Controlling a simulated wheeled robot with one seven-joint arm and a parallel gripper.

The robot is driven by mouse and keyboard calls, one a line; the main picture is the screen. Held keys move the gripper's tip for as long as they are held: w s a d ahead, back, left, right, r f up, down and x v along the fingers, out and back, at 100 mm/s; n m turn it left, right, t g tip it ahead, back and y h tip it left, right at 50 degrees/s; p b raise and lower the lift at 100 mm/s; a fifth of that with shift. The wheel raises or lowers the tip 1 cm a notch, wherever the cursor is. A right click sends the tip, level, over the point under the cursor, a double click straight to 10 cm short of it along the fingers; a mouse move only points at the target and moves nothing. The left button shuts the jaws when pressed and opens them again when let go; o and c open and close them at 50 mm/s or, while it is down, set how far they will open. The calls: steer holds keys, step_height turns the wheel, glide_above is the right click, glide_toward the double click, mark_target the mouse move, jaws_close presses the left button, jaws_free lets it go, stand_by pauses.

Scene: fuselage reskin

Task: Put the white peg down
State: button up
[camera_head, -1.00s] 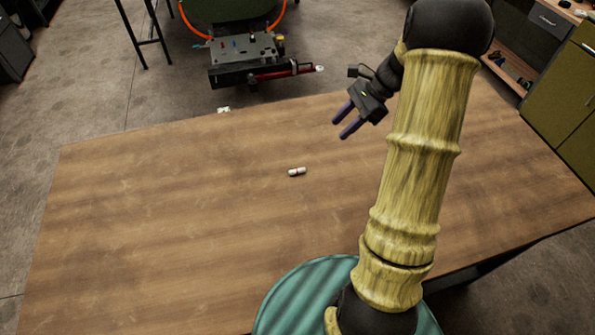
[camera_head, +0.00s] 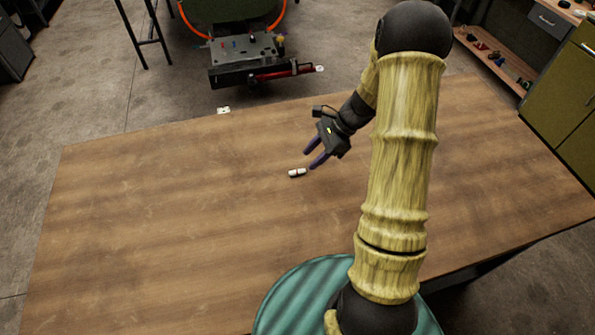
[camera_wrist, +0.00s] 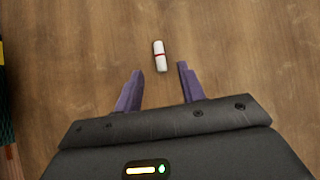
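The white peg (camera_head: 297,173) lies on its side on the wooden table (camera_head: 150,220). In the wrist view the peg (camera_wrist: 160,57) shows a red band around its middle. My gripper (camera_head: 312,159) is just beside the peg, on its upper right in the head view. In the wrist view my gripper (camera_wrist: 159,78) has its two purple fingers spread apart, with nothing between them. The peg lies just beyond the fingertips, roughly centred on the gap and slightly tilted. I cannot tell the exact height of the fingers above the table.
A small white item (camera_head: 223,110) is at the table's far edge. Beyond the edge stands a machine with a grey control panel (camera_head: 247,50). Shelves with small items (camera_head: 497,58) are at the upper right. The table's left part is clear.

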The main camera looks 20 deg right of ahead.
mark_target(299, 170)
steer(key=shift+p+x, duration=0.4)
steer(key=shift+x, duration=2.25)
steer(key=shift+d, duration=0.1)
jaws_close()
